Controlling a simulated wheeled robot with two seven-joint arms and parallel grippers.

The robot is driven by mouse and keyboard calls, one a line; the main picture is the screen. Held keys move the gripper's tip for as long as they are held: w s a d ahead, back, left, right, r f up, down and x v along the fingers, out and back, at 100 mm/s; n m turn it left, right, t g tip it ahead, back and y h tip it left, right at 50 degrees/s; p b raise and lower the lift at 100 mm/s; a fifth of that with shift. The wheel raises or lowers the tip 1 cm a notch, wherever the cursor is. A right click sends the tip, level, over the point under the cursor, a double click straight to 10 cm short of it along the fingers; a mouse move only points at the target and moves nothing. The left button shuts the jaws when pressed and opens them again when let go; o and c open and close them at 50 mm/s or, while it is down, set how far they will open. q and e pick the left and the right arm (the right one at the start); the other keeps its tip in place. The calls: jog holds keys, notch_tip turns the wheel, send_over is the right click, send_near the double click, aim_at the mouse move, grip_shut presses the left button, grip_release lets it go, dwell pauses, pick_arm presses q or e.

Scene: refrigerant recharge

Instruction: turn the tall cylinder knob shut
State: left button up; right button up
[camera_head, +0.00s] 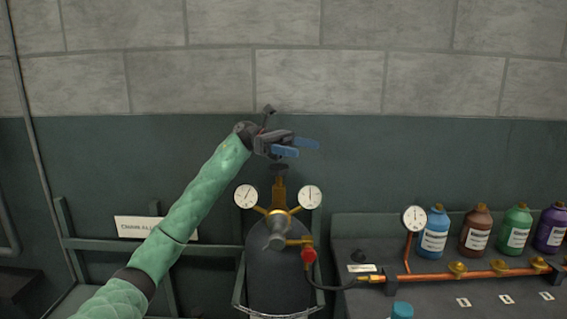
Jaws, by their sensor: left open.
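The tall cylinder (270,266) stands dark grey in the middle of the head view, behind a curved metal rail. A brass valve stem (279,190) rises from its top, with a small dark knob (279,169) at the upper end. My left gripper (306,148) is open and empty, with its blue fingers pointing right. In the picture it is just above the knob; I see no contact, and the depth gap is hard to judge. My right gripper is not in view.
Two round gauges (246,196) and (311,196) flank the stem. A red fitting (309,256) joins a black hose. To the right, a bench (380,228) carries copper pipe (440,277), another gauge (414,218) and several bottles (433,232). A sign (153,228) hangs on the left rail.

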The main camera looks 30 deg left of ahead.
pick_arm(q)
jog(key=d+r+b, duration=0.1)
jog(key=d+r, duration=0.3)
jog(key=d, duration=0.3)
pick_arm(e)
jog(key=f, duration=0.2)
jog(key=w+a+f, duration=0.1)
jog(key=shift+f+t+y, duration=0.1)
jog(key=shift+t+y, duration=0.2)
